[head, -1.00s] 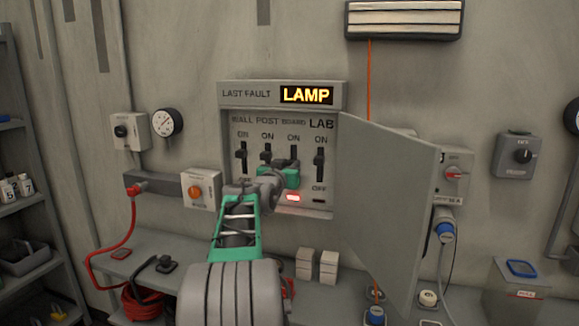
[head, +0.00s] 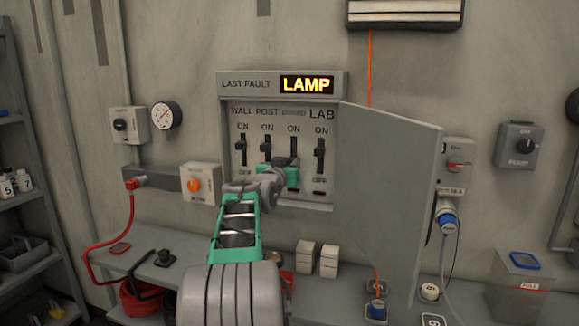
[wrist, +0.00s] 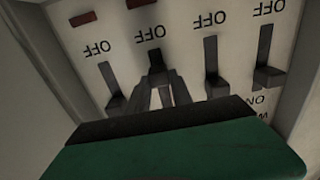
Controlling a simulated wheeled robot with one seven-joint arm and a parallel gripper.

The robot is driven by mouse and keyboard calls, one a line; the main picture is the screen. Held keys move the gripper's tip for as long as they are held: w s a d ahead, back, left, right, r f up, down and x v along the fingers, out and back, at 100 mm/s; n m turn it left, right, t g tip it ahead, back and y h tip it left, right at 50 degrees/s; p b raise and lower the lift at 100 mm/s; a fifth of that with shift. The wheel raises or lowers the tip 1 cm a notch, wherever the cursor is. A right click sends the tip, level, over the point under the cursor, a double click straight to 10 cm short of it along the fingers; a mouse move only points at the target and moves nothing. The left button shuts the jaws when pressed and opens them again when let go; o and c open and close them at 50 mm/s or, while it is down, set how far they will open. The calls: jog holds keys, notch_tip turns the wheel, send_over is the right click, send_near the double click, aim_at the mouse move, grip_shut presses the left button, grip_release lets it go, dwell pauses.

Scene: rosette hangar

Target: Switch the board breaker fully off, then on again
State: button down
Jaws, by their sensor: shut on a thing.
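The breaker panel (head: 225,140) on the wall has four levers under the names WALL, POST, BOARD and LAB. My gripper (head: 292,178) is at the BOARD lever, which it mostly hides in the head view. In the wrist view, turned upside down, the fingers (wrist: 160,97) are shut on the dark board breaker lever (wrist: 155,65). That lever lies at the OFF end of its slot. The LAB lever (wrist: 112,100), POST lever (wrist: 212,85) and WALL lever (wrist: 266,75) lie toward ON. The display (head: 306,85) reads LAMP. The indicators (wrist: 85,18) look unlit.
The panel's open door (head: 385,200) stands out to the right of the levers. An orange-knobbed box (head: 200,184) is at the left. Below is a shelf with two pale blocks (head: 329,262) and cables. Wall switches (head: 518,146) hang farther right.

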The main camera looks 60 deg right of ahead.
jog(key=shift+f, duration=0.35)
jog(key=c, duration=1.5)
grip_release()
jog(key=o, duration=0.4)
jog(key=shift+r, duration=0.15)
jog(key=a, duration=0.2)
jog(key=a+b, duration=0.1)
jog(key=a, duration=0.2)
jog(key=s+a+b, duration=0.1)
jog(key=a, duration=0.1)
jog(key=shift+s+a, duration=0.1)
jog(key=shift+a, duration=0.25)
